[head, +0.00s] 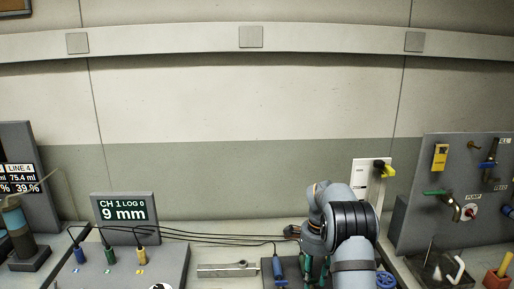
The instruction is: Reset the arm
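My arm (352,221) rises from the bottom edge right of centre in the head view, bends near its black-banded joint, and turns down on its left side. My gripper cannot be made out; the arm's links and the bottom edge of the picture hide that area. I cannot tell whether it holds anything.
A display (123,209) reads CH 1 LOG 0, 9 mm, behind a grey box with blue, green and yellow plugs. Black cables run right towards a blue plug (278,269) beside my arm. A valve panel (455,190) stands right.

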